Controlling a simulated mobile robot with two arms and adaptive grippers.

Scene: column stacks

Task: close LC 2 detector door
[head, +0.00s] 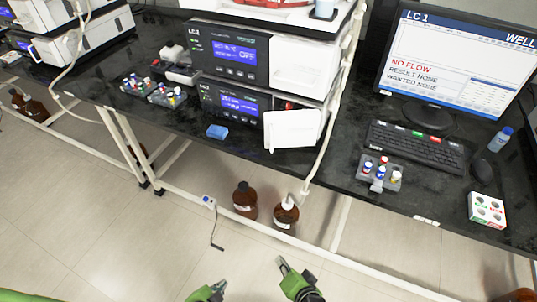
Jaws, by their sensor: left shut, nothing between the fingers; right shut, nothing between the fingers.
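Part of a white instrument stack (85,38) stands on the bench at the far left, cut off by the frame edge. Its label is not readable, so I cannot tell if it is LC 2. A white panel with a handle (42,50) shows on its front; I cannot tell whether it is an open door. A nearer stack at top centre has a lower module (232,101) with a white door (293,130) swung open. My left gripper (221,286) and my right gripper (281,262) are both shut and empty, low over the floor, far from both stacks.
A monitor (450,65) reading LC 1, a keyboard (415,147) and vial racks (379,173) are on the right bench. Brown bottles (245,200) stand under the bench.

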